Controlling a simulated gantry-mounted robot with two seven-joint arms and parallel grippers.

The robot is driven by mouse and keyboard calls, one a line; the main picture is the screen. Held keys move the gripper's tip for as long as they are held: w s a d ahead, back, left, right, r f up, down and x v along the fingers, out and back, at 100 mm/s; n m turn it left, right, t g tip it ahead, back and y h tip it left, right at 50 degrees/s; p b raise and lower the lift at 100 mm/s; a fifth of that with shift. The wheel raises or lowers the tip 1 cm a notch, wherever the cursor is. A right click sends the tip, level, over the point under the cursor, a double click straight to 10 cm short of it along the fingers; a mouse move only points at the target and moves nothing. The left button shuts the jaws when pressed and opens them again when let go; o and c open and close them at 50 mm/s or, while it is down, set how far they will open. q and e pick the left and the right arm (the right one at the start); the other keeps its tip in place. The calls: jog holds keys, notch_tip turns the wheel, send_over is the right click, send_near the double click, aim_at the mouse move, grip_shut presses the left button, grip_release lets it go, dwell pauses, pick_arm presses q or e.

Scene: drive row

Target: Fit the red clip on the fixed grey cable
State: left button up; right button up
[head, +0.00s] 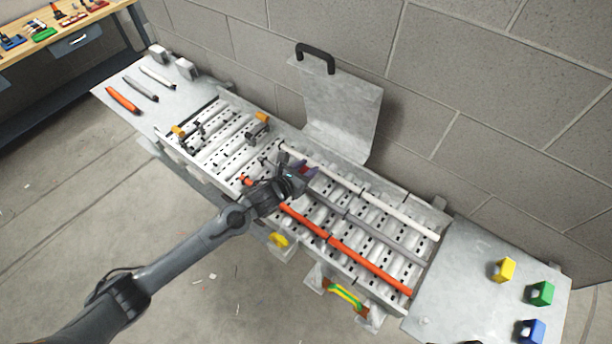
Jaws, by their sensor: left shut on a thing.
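My left gripper (298,182) comes in from the lower left and is over the middle of the drive row. It is shut on the red clip (309,171), of which only a small part shows beside the dark jaws. The fixed grey cable (386,235) runs along the slotted tray between the white and orange cables. The gripper covers part of it, and I cannot tell whether the clip touches it. My right gripper is not in view.
A white cable (400,215) lies behind and an orange cable (365,264) in front. A raised metal lid (340,105) with a black handle stands behind the tray. Yellow (503,270), green (541,293) and blue (530,331) blocks stand on the right plate. Loose cable pieces (122,99) lie at left.

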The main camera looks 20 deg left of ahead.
pick_arm(q)
jog(key=shift+f+b, duration=1.1)
jog(key=shift+f, duration=0.75)
jog(key=shift+f, duration=0.1)
jog(key=o, duration=1)
jog(key=shift+s+r, duration=0.15)
jog(key=shift+r, duration=0.1)
jog(key=p+v, duration=0.7)
jog(key=v, duration=0.3)
jog(key=shift+s+r, duration=0.15)
jog(key=shift+s, duration=0.1)
jog(key=shift+s+a+r+p, duration=0.1)
jog(key=shift+s+a+p, duration=0.05)
jog(key=shift+s+p, duration=0.3)
jog(key=shift+s, duration=0.1)
